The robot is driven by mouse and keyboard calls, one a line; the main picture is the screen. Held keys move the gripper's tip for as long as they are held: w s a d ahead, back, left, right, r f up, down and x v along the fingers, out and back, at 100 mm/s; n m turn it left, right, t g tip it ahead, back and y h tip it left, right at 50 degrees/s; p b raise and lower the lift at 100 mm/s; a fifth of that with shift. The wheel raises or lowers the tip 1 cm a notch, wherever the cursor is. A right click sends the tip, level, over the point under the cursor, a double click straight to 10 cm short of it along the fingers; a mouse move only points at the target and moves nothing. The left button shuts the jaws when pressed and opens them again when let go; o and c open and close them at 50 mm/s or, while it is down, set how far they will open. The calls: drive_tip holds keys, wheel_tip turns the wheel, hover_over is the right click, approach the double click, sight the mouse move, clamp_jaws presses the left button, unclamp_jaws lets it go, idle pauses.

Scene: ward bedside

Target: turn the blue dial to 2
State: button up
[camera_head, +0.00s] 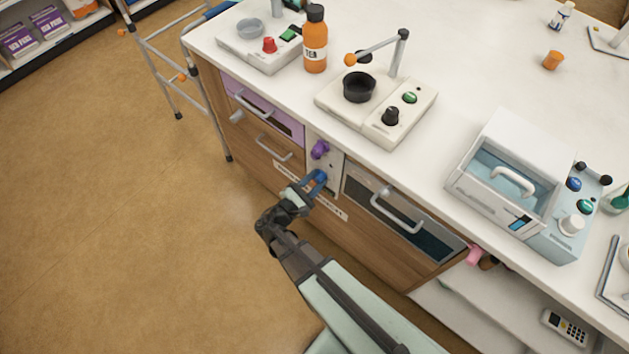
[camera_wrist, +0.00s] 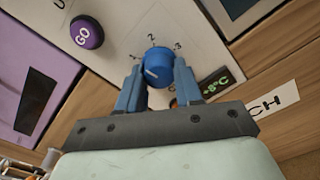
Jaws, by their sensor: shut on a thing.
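The blue dial (camera_wrist: 159,62) sits on a pale panel in the wrist view, with marks 1, 2 and 3 around its upper side. A white pointer line on its face slants toward the lower left, on the side of the 1 and away from the 2. My gripper (camera_wrist: 158,80) has one blue finger on each side of the dial and is shut on it. In the head view my gripper (camera_head: 311,185) reaches the panel on the cabinet front and covers part of the blue dial (camera_head: 320,176).
A purple GO knob (camera_wrist: 86,32) is beside the dial; it is above it in the head view (camera_head: 320,149). A small green-lit display (camera_wrist: 215,84) reads +8°C close to the right finger. Drawer handles (camera_head: 398,212) stick out on both sides.

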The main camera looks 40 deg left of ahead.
drive_tip(key=m, duration=0.4)
drive_tip(key=shift+a+m, duration=0.1)
drive_tip(key=shift+m, duration=1.8)
drive_tip(key=shift+r, duration=0.1)
drive_tip(key=o, duration=1)
drive_tip(key=shift+o, duration=0.2)
drive_tip(key=s, duration=1.3)
drive_tip(key=shift+s, duration=0.35)
